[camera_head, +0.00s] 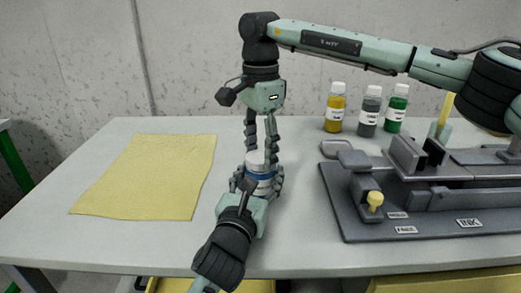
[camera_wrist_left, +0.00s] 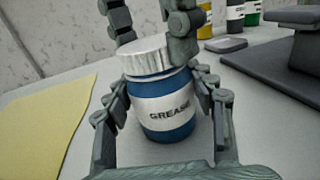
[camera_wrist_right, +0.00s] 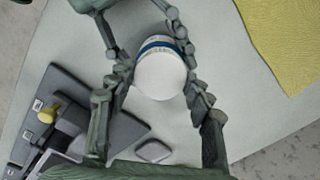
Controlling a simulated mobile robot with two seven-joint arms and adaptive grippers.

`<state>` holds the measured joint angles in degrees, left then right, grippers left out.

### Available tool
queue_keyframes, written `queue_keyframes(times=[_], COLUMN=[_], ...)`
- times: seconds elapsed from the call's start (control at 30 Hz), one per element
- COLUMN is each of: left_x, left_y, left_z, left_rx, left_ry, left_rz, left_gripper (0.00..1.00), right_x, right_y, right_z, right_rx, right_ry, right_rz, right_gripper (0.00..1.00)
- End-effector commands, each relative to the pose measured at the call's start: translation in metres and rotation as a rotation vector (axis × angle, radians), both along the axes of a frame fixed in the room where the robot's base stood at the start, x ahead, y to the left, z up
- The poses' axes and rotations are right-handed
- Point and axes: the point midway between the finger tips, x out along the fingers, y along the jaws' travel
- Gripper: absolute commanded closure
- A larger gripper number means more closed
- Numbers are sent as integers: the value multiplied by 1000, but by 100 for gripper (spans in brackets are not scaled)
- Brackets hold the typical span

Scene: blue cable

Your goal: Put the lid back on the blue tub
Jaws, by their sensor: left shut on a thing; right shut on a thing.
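The blue tub (camera_head: 262,187) stands upright on the table; its white "GREASE" label faces the left wrist view (camera_wrist_left: 168,117). My left gripper (camera_head: 258,180) comes in low from the front and is shut around the tub's sides. The white lid (camera_wrist_left: 146,56) is at the tub's mouth, with a blue strip of tub showing just below its edge. Its round top faces the right wrist view (camera_wrist_right: 160,77). My right gripper (camera_head: 261,152) points down from above, its fingers on either side of the lid, shut on it. Whether the lid is fully seated I cannot tell.
A yellow cloth (camera_head: 150,175) lies flat to the left. A dark board with a clamp-like fixture (camera_head: 400,220) takes up the right. Yellow (camera_head: 335,112), grey (camera_head: 369,112) and green (camera_head: 396,112) bottles stand behind. The table's front-left part is clear.

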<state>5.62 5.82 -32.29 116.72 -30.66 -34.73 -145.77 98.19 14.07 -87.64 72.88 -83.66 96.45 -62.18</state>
Motion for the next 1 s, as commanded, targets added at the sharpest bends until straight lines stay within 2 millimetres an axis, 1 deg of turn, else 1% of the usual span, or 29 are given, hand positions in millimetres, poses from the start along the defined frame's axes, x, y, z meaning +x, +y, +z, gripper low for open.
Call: queue_keyframes(times=[0.1,0.6,0.73,0.87,0.9,1.0], left_x=[0,0,0,0,0,0], left_y=[0,0,0,1,1,1], left_z=[-1,-1,-1,-1,-1,-1], left_rx=[0,0,0,0,0,0], left_ry=[1,1,1,1,1,1], left_rz=[1,1,1,1,1,1], left_gripper=[100,100,100,100,100,100], right_x=[0,-1,-1,-1,-1,-1], right_y=[0,0,0,0,0,0], right_z=[-1,-1,-1,-1,-1,-1], right_rx=[0,-1,-1,-1,-1,-1], right_ry=[1,1,1,1,1,1], right_rz=[-299,-1592,-1836,-1833,-1833,-1832], right_gripper=[84,84,84,84,48,35])
